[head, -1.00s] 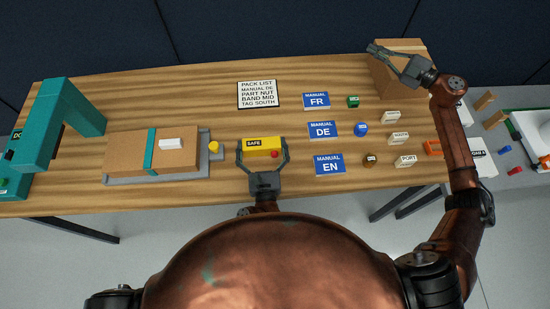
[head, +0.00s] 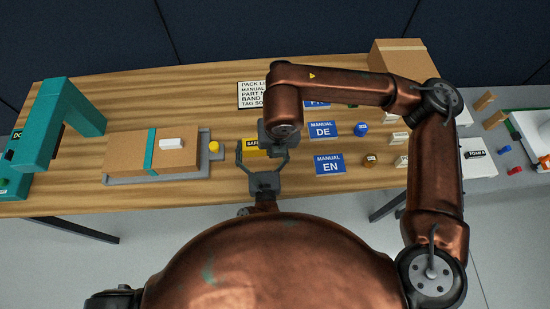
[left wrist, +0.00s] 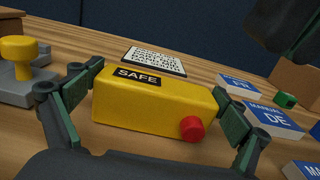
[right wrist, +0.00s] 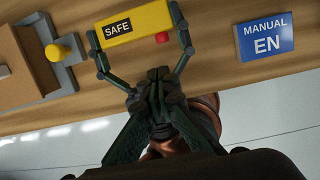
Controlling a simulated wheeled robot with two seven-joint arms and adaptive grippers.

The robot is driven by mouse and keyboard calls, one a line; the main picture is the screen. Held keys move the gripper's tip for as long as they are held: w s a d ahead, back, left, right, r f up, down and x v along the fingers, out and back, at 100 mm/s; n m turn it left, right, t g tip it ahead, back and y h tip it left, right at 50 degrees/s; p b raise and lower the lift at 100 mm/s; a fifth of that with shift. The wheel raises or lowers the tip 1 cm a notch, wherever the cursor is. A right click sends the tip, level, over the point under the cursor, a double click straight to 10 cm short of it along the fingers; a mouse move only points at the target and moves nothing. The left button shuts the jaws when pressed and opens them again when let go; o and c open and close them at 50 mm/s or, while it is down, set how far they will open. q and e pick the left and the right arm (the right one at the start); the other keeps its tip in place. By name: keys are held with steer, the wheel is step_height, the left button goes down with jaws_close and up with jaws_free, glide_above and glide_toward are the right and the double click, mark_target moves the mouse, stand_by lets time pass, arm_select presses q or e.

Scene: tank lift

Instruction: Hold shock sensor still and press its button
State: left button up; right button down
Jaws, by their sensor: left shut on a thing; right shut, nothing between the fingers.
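The shock sensor is a yellow box with a black SAFE label and a red button (left wrist: 192,128). It lies on the table, and in the head view the sensor (head: 251,152) is partly hidden by my right arm. My left gripper (left wrist: 158,98) is shut on the sensor (left wrist: 140,105), one finger at each end. My right gripper (head: 277,139) is shut and empty above the left gripper. In the right wrist view its closed fingertips (right wrist: 159,76) appear below the sensor (right wrist: 135,24) and its red button (right wrist: 162,38), apart from both.
Left of the sensor, a cardboard box (head: 125,152) with a teal band lies on a grey plate beside a yellow knob (head: 214,146). Blue manuals (head: 329,164) and small parts lie to the right. A teal frame (head: 55,110) stands far left.

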steer(key=shift+s+d+t+h, duration=0.1)
steer(key=shift+d+t+h, duration=0.2)
steer(key=shift+d, duration=0.05)
steer(key=x, duration=1)
stand_by(0.3)
